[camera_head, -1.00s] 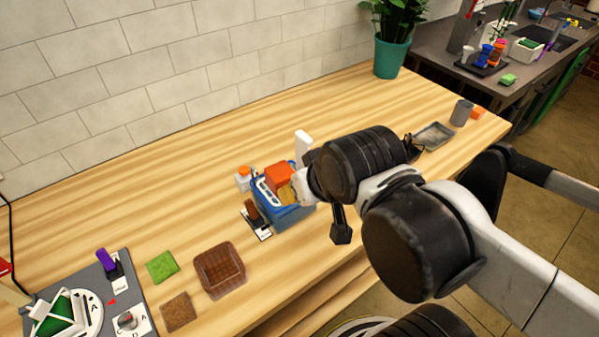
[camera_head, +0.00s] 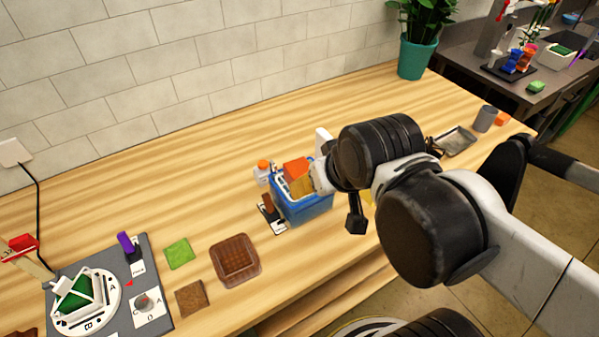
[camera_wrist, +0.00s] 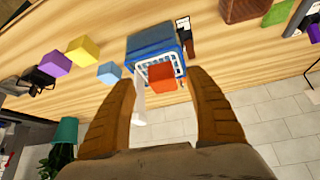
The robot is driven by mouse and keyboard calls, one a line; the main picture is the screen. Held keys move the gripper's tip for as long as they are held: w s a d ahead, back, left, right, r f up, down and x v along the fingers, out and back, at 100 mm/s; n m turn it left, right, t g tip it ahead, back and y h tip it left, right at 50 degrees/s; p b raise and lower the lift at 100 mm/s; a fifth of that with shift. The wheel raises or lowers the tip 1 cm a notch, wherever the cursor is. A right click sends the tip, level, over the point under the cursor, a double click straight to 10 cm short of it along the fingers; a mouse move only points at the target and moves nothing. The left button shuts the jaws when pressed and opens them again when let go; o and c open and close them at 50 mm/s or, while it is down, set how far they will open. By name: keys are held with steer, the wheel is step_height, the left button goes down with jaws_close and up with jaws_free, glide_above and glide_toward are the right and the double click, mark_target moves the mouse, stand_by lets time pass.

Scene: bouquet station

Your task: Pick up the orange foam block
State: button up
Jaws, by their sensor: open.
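An orange-red block (camera_head: 296,167) shows at the top of a blue basket (camera_head: 308,208), looking tilted; I cannot tell how deep it sits. In the wrist view the orange-red block (camera_wrist: 162,77) lies in line with the space between my fingertips, at the white-gridded side of the blue basket (camera_wrist: 152,42). My gripper (camera_wrist: 161,82) is open, one brown finger on each side of that view of the block, with no visible contact. In the head view my arm hides most of the gripper. A smaller orange block (camera_head: 502,119) sits at the table's far right.
A brown tray (camera_head: 235,260) is at left.

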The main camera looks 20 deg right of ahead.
steer(key=w+r+g+p, duration=0.3)
steer(key=w+r+p, duration=0.2)
steer(key=p, duration=0.1)
steer(key=n+g+p, duration=0.1)
steer(key=g+p, duration=0.2)
steer(key=p, duration=0.3)
glide_above(299, 167)
steer(key=shift+a+f, duration=0.15)
steer(key=shift+f, duration=0.3)
steer(key=shift+w+f+g, duration=0.15)
steer(key=shift+f+g, duration=0.15)
steer(key=shift+f, duration=0.3)
step_height(299, 167, down, 6)
steer(key=shift+r+b, duration=0.15)
steer(key=shift+b, duration=0.65)
steer(key=f, duration=0.3)
steer(key=f+b, duration=0.1)
steer(key=f, duration=0.1)
steer(key=shift+d+f, duration=0.2)
steer(key=shift+f, duration=0.2)
steer(key=c, duration=1.1)
